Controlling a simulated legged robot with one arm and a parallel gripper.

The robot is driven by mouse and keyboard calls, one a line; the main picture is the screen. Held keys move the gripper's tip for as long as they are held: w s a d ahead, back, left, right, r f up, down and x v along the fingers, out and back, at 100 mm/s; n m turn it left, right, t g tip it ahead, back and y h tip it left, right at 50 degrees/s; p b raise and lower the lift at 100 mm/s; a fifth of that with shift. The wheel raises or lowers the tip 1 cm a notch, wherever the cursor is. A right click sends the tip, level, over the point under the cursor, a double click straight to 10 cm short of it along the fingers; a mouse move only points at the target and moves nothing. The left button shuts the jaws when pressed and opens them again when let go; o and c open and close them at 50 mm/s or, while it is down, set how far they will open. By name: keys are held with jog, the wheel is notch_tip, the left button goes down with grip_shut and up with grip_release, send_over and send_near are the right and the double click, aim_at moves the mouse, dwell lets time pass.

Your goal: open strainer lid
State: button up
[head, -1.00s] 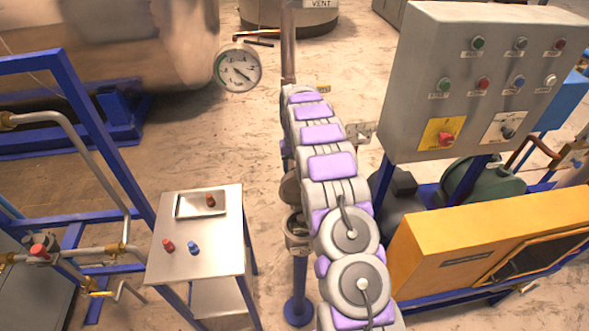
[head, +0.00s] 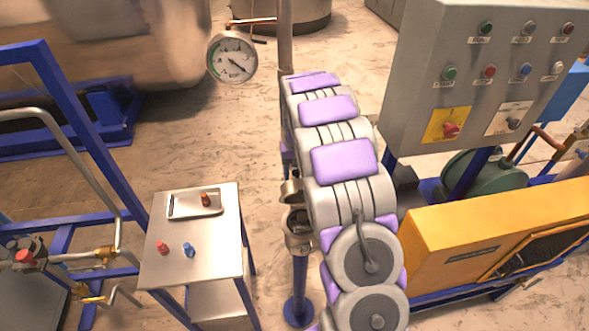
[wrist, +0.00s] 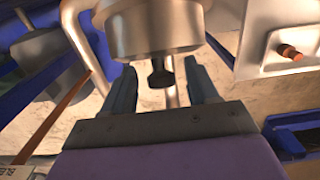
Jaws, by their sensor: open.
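The strainer is a metal body (head: 299,238) on a blue post in the head view, partly hidden by my arm. A rounded metal piece (head: 290,191) shows just above it; I cannot tell how far the lid is open. In the wrist view a metal cylinder (wrist: 150,28) fills the top middle, with a short dark knob (wrist: 161,74) under it. My gripper (wrist: 161,82) is open, its two fingers on either side of the knob, with visible gaps. My gripper is hidden behind my arm in the head view.
A small steel table (head: 215,258) left of the post holds a tray (head: 183,214), a red plug (head: 162,248) and a blue plug (head: 189,250). A gauge (head: 232,57) hangs above. A control panel (head: 420,100) and orange cabinet (head: 440,255) stand right of my arm.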

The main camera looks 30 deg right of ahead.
aim_at(298, 173)
jog(key=shift+s, duration=0.25)
notch_tip(298, 173, up, 18)
jog(key=p, duration=0.1)
jog(key=shift+f, duration=0.25)
jog(key=shift+w, duration=0.1)
dwell(0.4)
